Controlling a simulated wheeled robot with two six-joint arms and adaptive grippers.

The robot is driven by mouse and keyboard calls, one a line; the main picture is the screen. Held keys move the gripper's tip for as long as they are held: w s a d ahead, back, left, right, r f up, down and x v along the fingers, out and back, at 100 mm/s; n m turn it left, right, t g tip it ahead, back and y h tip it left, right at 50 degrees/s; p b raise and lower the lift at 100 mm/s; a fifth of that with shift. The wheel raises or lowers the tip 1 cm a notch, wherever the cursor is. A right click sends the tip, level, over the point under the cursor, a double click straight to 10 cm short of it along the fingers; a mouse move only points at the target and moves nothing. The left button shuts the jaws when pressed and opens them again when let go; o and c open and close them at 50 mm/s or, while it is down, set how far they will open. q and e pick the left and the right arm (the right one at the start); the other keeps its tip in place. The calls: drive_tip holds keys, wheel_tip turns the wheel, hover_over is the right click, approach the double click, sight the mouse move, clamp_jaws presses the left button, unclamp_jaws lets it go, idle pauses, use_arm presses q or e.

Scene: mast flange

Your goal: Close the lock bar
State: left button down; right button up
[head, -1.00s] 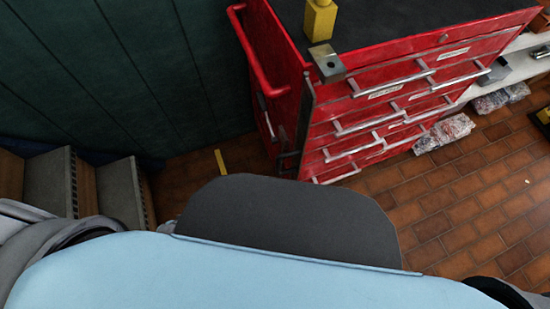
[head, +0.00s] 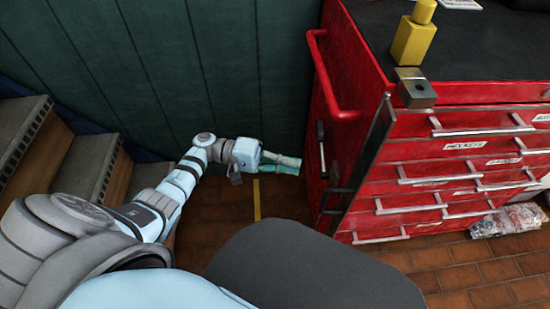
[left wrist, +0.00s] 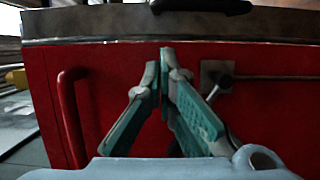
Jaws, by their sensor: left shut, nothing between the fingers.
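The lock bar (head: 368,158) is a long grey metal strip along the front left corner of the red tool cabinet (head: 335,45) in the head view. It stands at the edge of the drawer fronts, not across them. A grey strip (left wrist: 100,24), which looks like the bar, crosses the top of the left wrist view. My left gripper (head: 299,165) is low, beside the cabinet's left side, pointing at it. Its teal fingertips (left wrist: 165,65) are together and empty in the left wrist view, over the red panel. Whether they touch it I cannot tell. My right gripper is not in view.
A red side rail (head: 326,78) sticks out from the cabinet; it also shows in the left wrist view (left wrist: 71,115). A knob with a rod (left wrist: 221,78) is close to the fingers. A metal block (head: 417,92) and yellow bottle (head: 413,38) are on top. Steps (head: 85,165) stand left.

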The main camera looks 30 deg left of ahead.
use_arm(q)
drive_tip(key=s+d+p, duration=0.1)
drive_tip(key=d, duration=0.5)
drive_tip(key=shift+d, duration=0.25)
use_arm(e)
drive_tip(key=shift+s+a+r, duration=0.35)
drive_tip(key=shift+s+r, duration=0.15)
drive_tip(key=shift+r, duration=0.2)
use_arm(q)
drive_tip(key=shift+s+n+t, duration=0.25)
drive_tip(key=shift+n+t, duration=0.05)
drive_tip(key=shift+t, duration=0.1)
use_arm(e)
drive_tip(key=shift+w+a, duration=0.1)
use_arm(q)
drive_tip(key=shift+s+d+p, duration=0.15)
drive_tip(key=shift+d+p, duration=0.05)
drive_tip(key=shift+p, duration=0.1)
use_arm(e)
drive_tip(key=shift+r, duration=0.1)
